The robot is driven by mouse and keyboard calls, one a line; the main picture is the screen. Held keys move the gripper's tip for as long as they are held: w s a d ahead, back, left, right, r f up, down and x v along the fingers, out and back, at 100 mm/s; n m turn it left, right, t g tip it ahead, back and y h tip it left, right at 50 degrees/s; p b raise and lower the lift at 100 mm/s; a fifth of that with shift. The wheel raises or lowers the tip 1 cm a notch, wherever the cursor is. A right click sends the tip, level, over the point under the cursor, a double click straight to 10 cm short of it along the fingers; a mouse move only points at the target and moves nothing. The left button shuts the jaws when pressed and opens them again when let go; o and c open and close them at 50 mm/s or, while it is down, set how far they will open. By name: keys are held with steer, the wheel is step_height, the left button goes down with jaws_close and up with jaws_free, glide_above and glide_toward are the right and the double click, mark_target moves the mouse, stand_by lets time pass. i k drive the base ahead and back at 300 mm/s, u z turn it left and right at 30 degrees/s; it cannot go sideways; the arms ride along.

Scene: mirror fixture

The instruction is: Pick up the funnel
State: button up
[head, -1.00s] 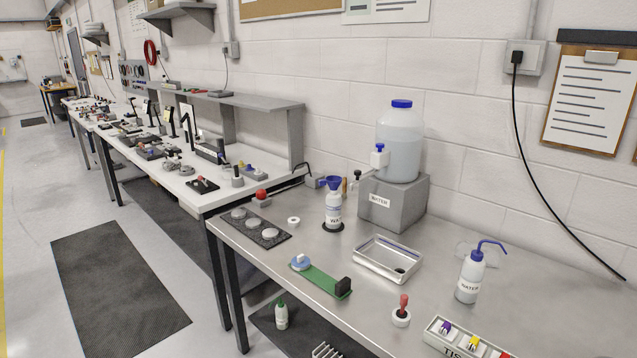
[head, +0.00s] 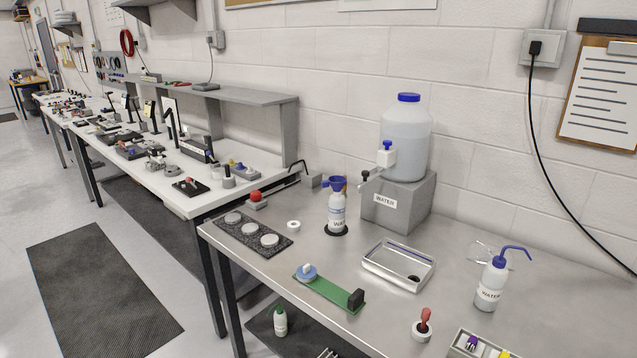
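A blue funnel (head: 335,183) sits upright in the mouth of a white labelled bottle (head: 336,212). The bottle stands on a round black pad on the steel bench, just left of the grey water block. A small tap from the large water jug (head: 406,135) is close to the right of the funnel. My gripper is not in view.
The steel bench (head: 330,262) also holds a metal tray (head: 398,264), a wash bottle (head: 493,282), a green board (head: 330,291) and a dark mat with discs (head: 252,235). A red-handled tool (head: 423,325) stands near the front edge. Bare bench lies between them.

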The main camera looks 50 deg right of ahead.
mark_target(334, 188)
steer(key=u, duration=0.1)
steer(key=i, duration=1)
steer(key=z, duration=0.1)
